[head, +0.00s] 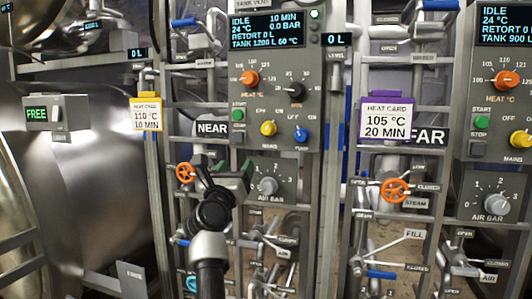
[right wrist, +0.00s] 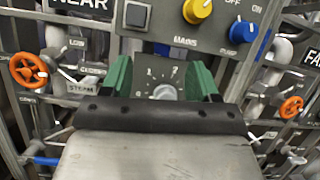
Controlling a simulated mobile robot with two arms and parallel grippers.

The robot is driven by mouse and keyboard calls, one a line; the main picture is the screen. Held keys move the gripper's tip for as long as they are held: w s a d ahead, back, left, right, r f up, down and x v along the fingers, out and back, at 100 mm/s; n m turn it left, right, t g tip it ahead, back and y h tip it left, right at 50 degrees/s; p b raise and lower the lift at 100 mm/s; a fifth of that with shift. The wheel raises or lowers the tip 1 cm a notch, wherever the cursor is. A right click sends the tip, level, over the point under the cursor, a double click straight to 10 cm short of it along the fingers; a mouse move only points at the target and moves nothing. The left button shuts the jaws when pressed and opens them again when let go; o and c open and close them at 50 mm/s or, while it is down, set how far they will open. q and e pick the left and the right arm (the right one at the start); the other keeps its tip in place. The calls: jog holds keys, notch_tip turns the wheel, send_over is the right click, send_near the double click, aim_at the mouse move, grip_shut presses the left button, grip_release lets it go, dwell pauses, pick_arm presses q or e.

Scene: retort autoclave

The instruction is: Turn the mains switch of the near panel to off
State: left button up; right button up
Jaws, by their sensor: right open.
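The near panel (head: 285,95) is a grey panel right of a black NEAR label (head: 212,128). Its mains switch is a yellow round knob (head: 268,128), left of a blue pump knob (head: 301,134). In the right wrist view the yellow knob (right wrist: 197,11) is at the top edge, cut off, with MAINS under it; its setting is too small to tell. My right gripper (head: 228,176) has green fingers, open and empty, below and left of the knob, apart from it. In the wrist view its fingers (right wrist: 163,78) frame the grey air knob (right wrist: 164,92) behind them. My left gripper is not in view.
An orange handwheel (head: 185,173) is just left of my right gripper. Pipes and blue-handled levers lie below. A second panel (head: 500,110) with its own yellow knob (head: 520,138) stands at the right. Heat cards (head: 146,114) (head: 386,118) hang beside the panels.

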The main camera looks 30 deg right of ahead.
aim_at(267, 131)
jog(key=s+d+r+m+g+h, duration=0.1)
jog(key=s+d+r+m+g, duration=0.1)
jog(key=s+r+m, duration=0.3)
jog(key=shift+m, duration=0.4)
jog(key=x, duration=0.3)
jog(key=p+x, duration=0.1)
jog(key=x, duration=0.3)
jog(key=w+x, duration=0.1)
jog(key=x, duration=0.3)
jog(key=shift+w+f+p, duration=0.1)
jog(key=shift+f+p, duration=0.15)
jog(key=shift+p, duration=0.05)
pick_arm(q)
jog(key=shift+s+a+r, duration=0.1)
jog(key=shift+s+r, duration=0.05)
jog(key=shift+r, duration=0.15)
